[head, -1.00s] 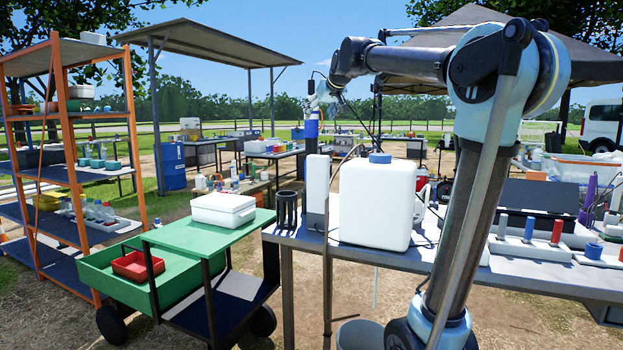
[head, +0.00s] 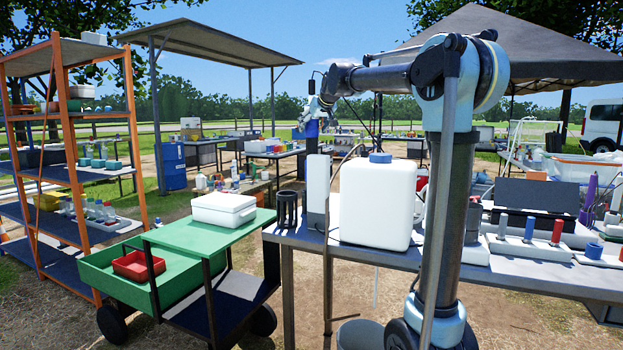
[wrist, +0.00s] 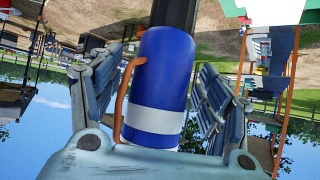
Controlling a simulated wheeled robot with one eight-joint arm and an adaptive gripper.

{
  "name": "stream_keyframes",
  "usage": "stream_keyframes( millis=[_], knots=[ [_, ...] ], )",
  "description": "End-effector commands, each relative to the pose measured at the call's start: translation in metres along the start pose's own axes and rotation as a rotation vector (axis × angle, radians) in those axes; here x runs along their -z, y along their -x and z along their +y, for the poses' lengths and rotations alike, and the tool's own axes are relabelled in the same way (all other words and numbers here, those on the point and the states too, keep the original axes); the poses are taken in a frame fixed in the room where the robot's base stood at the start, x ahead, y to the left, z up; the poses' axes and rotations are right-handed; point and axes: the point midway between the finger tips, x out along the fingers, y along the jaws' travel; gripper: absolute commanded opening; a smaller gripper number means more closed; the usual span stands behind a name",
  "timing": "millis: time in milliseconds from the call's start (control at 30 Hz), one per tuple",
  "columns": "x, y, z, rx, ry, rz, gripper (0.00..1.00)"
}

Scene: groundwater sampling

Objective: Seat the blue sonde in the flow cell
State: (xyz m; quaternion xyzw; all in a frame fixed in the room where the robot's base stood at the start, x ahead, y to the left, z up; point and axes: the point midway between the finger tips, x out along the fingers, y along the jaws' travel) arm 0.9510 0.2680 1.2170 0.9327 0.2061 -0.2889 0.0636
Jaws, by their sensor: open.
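The blue sonde (wrist: 160,75) has a white band and an orange loop at its side. In the wrist view it lies between my gripper's open fingers, with a dark shaft beyond it; finger contact is unclear. In the head view, my gripper (head: 312,112) is small and far off, at the top of the blue sonde (head: 312,129). The sonde's dark lower part appears above or behind a tall white block (head: 317,184). I cannot tell whether they touch, or which object is the flow cell.
A white jug (head: 377,205) with a blue cap stands on the table beside the block. A dark slotted cup (head: 286,209) stands at the table's left edge. A green cart (head: 195,232) carries a white box (head: 223,209). An orange shelf (head: 70,150) stands at left.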

Motion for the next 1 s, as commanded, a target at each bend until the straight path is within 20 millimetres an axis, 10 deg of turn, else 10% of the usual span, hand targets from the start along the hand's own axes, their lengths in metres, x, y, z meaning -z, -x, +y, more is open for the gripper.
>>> stream_keyframes(
  millis=[333, 667, 1000],
  knots=[
    [-0.0004, -0.013, -0.0008, 0.001, 0.0, 0.0, 0.7],
    [-0.0003, -0.0131, -0.0019, 0.002, 0.001, 0.0, 0.0],
    [0.0008, -0.0119, -0.0025, 0.002, 0.001, 0.001, 0.0]
  ],
)
